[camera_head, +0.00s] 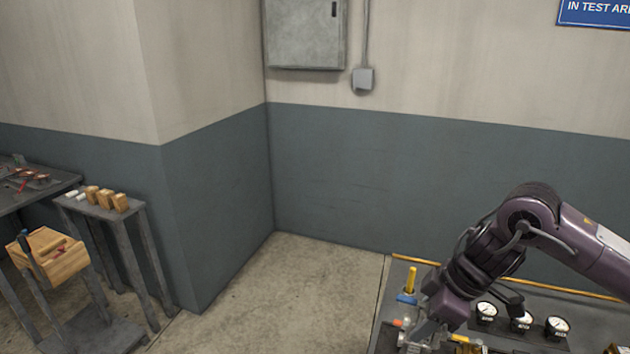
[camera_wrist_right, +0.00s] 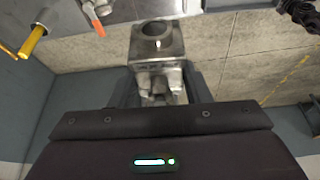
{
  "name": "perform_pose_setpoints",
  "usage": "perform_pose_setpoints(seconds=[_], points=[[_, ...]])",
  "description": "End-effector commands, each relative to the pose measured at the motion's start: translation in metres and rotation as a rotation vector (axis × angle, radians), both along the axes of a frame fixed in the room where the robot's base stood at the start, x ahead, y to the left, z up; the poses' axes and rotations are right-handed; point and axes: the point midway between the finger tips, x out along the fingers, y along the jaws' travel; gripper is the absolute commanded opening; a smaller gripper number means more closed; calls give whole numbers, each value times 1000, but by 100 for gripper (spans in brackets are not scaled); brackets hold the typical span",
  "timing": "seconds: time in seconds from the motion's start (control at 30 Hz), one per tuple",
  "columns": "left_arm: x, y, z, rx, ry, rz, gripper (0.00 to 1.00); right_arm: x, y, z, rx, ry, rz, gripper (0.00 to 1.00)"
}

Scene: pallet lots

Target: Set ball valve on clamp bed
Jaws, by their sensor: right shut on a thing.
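My right gripper (camera_head: 428,333) is low at the right of the head view, over the left part of a dark bench. In the right wrist view my right gripper (camera_wrist_right: 160,92) is shut on a grey metal ball valve (camera_wrist_right: 157,42), whose round open end faces the camera. In the head view the valve is small and partly hidden by the gripper. A flat grey metal surface (camera_wrist_right: 120,14) lies just beyond the valve; I cannot tell whether it is the clamp bed or whether the valve touches it. My left gripper is out of view.
The dark bench (camera_head: 590,312) carries several round gauges (camera_head: 521,322), a yellow upright handle (camera_head: 411,279) and an orange-tipped part (camera_head: 398,323). At the left, a narrow stand (camera_head: 100,208) holds wooden blocks, near a wooden box (camera_head: 52,258). The floor between is clear.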

Motion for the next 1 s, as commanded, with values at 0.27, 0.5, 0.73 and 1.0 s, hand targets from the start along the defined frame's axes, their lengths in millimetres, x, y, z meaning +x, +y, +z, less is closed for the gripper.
perform_pose_setpoints(seconds=[0.27,0.5,0.73,1.0], points=[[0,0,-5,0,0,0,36,-7,20,-13,0,-7,-336,4],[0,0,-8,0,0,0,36,-13,34,-22,1,-9,-689,4],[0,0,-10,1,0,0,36,-18,41,-27,1,-9,-944,4],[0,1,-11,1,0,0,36,-21,42,-29,2,-5,-1065,4]])
